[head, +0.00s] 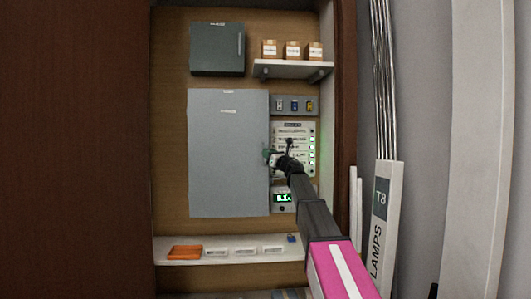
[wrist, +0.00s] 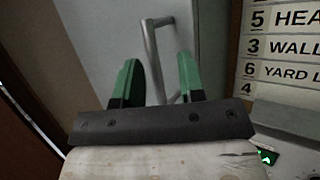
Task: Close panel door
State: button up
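The large grey panel door (head: 228,150) fills the middle of the board in the head view. It looks flat or nearly flat against its box; I cannot tell whether a small gap stays at its edge. My gripper (head: 271,157) is at the door's right edge. In the wrist view, my gripper (wrist: 157,82) has its two green fingers apart, with the door's grey bar handle (wrist: 151,48) standing between or just beyond them. The door face (wrist: 100,35) lies behind.
A labelled breaker list (head: 293,140) is right of the door. A smaller dark grey box (head: 217,48) hangs above. A shelf with small boxes (head: 293,69) is at upper right. A lower shelf (head: 220,257) holds parts. A lamp carton (head: 385,220) stands right.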

jog(key=v, duration=0.7)
jog(key=shift+s+a+f, duration=0.1)
jog(key=shift+s, duration=0.05)
jog(key=s+d+f+m+g+h, duration=0.2)
jog(key=s+d+f+m+h, duration=0.3)
jog(key=f+m, duration=0.65)
jog(key=s+d+f+m+g+h, duration=0.1)
jog(key=d+f+m+h, duration=0.1)
jog(key=f+m+h, duration=0.9)
jog(key=s+d+f+m+g+h, duration=0.1)
jog(key=s+d+f+m+g, duration=0.2)
jog(key=f+m, duration=0.9)
jog(key=s+a+f+m+g+y, duration=0.1)
jog(key=s+f+m+g, duration=0.3)
jog(key=s+f, duration=1)
jog(key=s+a+f+m+g+y, duration=0.2)
jog(key=s+f+m+g, duration=0.3)
jog(key=s+f, duration=1)
jog(key=a+f+g, duration=0.1)
jog(key=g, duration=0.2)
jog(key=shift+a, duration=0.35)
